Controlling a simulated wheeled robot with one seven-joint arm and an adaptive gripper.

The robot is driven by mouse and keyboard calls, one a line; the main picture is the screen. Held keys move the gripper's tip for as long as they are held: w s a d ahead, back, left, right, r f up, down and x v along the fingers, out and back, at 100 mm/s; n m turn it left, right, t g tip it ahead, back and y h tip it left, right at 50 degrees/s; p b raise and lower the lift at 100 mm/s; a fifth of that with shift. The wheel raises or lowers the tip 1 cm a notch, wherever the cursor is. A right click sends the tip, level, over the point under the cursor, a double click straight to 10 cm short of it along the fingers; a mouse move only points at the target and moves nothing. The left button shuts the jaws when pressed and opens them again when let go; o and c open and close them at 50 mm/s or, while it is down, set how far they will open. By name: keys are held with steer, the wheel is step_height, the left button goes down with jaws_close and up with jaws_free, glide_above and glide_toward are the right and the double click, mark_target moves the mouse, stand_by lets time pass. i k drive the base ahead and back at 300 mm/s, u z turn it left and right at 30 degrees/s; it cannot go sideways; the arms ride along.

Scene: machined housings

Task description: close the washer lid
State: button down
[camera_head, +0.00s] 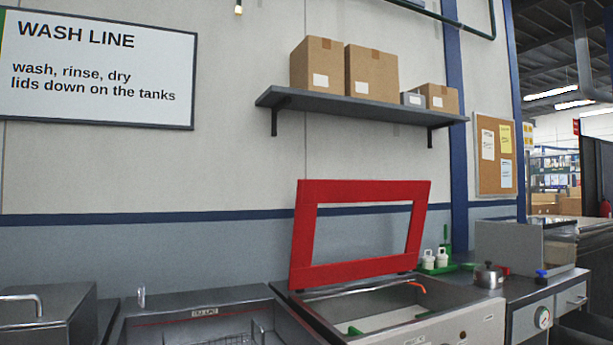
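The washer lid (304,234) is a red frame around a large opening, seen in the head view. It stands raised and nearly upright at the back of the washer, tilted slightly. The washer (455,311) is a steel tank with an open top below the lid. An orange spout or hook (417,287) and green parts (355,331) show inside it. My gripper is not in view, so its state is not shown.
A steel basin (203,312) with a wire basket is left of the washer. A closed steel box (45,308) stands farther left. White bottles on a green tray (440,268) and a pot (488,277) are at the right. A shelf with boxes (360,105) hangs above the lid.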

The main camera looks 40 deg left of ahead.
mark_target(309, 193)
steer(key=u, duration=0.8)
steer(key=i, duration=0.9)
steer(key=u, duration=0.85)
